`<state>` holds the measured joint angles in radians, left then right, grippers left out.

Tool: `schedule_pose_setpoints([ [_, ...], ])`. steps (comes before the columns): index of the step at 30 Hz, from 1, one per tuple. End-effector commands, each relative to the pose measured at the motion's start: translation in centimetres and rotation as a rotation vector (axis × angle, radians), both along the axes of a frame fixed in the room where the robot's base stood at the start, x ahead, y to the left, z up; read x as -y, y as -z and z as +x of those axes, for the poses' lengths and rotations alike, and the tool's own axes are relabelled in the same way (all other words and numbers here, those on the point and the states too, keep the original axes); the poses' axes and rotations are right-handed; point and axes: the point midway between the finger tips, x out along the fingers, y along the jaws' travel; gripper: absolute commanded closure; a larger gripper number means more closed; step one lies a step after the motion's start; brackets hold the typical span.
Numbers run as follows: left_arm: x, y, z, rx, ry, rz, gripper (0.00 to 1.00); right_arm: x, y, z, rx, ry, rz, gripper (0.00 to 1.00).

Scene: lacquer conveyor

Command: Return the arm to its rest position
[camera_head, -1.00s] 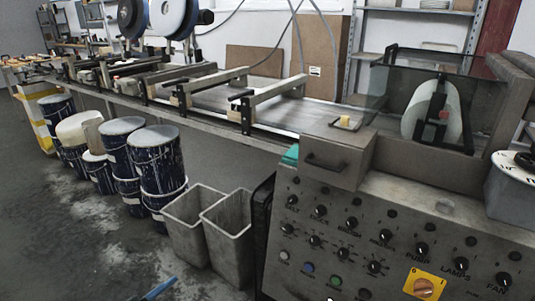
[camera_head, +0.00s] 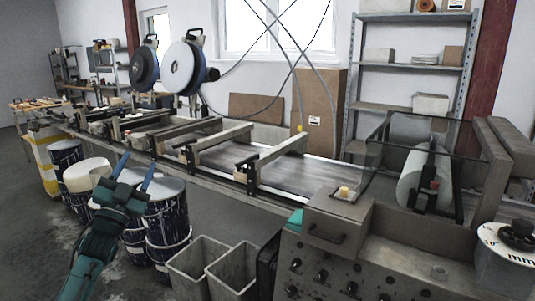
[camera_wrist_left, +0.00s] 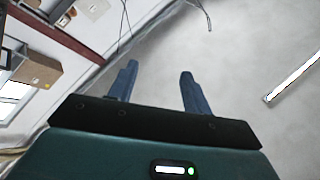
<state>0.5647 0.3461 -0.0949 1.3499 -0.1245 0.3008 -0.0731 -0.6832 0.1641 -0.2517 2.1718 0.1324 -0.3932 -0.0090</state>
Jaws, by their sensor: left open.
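My left gripper (camera_head: 134,168) is raised at the left of the head view, in front of the paint-splashed drums (camera_head: 165,212). Its two blue fingers point up and stand apart with nothing between them. In the left wrist view the same gripper (camera_wrist_left: 158,82) shows both fingers spread and empty against a pale ceiling. My teal left arm comes up from the lower left edge. My right gripper is in neither view.
The conveyor (camera_head: 225,188) runs from the back left to the front right. Two grey bins (camera_head: 231,272) stand beside the control box (camera_head: 338,222). A glass-covered roller (camera_head: 420,178) is at the right. Open floor lies at the lower left.

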Motion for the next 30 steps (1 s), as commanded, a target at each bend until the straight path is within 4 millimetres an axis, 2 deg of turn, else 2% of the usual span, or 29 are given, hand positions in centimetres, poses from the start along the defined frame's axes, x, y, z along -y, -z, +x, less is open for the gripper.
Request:
schedule_pose_setpoints([
  [1, -0.7, 2.4, 0.8, -0.090, -0.027, -0.028, 0.51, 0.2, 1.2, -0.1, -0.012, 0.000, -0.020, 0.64],
  [7, -3.2, 7.2, 2.7, -0.367, -0.118, -0.152, 0.51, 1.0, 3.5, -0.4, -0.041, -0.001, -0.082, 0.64],
  [14, -5.1, 13.0, 3.0, -0.667, -0.209, -0.277, 0.51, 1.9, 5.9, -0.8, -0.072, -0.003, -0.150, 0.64],
  [15, -4.1, 15.0, 2.1, -0.691, -0.195, -0.270, 0.51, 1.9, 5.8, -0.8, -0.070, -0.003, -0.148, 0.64],
  [20, -0.8, 20.7, -1.4, -0.766, -0.150, -0.254, 0.51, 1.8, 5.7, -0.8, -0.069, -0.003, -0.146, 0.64],
  [23, 1.5, 24.6, -4.4, -0.824, -0.117, -0.250, 0.51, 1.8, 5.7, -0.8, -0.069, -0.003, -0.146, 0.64],
  [26, 4.1, 28.8, -8.5, -0.894, -0.078, -0.253, 0.51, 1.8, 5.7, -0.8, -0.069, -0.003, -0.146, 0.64],
  [29, 7.1, 32.8, -13.8, -0.974, -0.031, -0.267, 0.51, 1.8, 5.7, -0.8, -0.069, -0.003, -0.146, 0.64],
  [30, 8.4, 34.3, -16.3, -1.010, -0.013, -0.277, 0.51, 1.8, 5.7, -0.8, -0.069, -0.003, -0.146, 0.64],
])
